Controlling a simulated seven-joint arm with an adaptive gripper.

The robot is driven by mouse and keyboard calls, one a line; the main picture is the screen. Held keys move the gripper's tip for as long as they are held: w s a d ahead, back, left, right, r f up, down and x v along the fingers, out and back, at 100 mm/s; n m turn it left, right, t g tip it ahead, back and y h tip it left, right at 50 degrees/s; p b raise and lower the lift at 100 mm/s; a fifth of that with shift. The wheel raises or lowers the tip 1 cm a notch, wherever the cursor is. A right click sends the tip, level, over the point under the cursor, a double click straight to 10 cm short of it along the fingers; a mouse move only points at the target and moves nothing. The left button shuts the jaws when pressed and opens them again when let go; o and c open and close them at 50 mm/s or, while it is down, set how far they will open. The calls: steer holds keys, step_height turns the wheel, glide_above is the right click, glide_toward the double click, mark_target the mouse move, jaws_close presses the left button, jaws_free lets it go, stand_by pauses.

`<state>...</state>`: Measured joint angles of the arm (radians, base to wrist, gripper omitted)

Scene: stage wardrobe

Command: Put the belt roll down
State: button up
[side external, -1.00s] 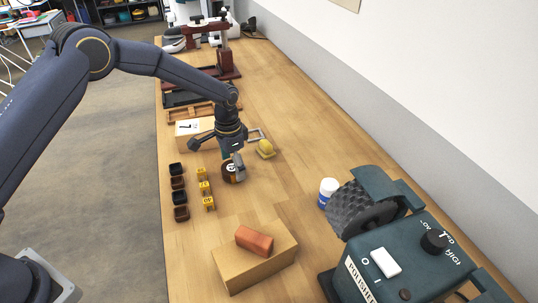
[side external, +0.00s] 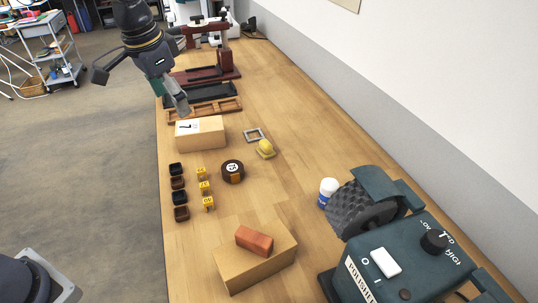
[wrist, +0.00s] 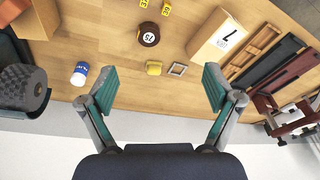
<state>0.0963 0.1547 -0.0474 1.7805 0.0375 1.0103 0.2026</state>
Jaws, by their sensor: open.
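The belt roll (side external: 233,173), a dark brown round roll with a white numbered label on top, lies flat on the wooden bench. It also shows near the top of the wrist view (wrist: 148,34). My gripper (wrist: 160,88) is open and empty, with its teal finger pads wide apart. In the side view my gripper (side external: 181,103) is raised at the bench's left edge, beyond the roll and clear of it.
Beside the roll are yellow numbered markers (side external: 204,187), small dark trays (side external: 179,198), a yellow lump (side external: 265,147) and a grey square frame (side external: 254,135). A numbered box (side external: 201,138) stands behind. A red block on a box (side external: 254,264) and a polisher (side external: 410,250) are nearer.

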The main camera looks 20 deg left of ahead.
steer(key=s+a+n+t, duration=0.1)
steer(key=s+a+n, duration=0.1)
steer(key=s, duration=0.8)
steer(key=s+a+r+n+t, duration=0.1)
steer(key=s+a+n+t, duration=0.1)
steer(key=s, duration=0.8)
steer(key=shift+s+a+r, duration=0.2)
steer(key=shift+a+r, duration=0.1)
steer(key=shift+a, duration=0.25)
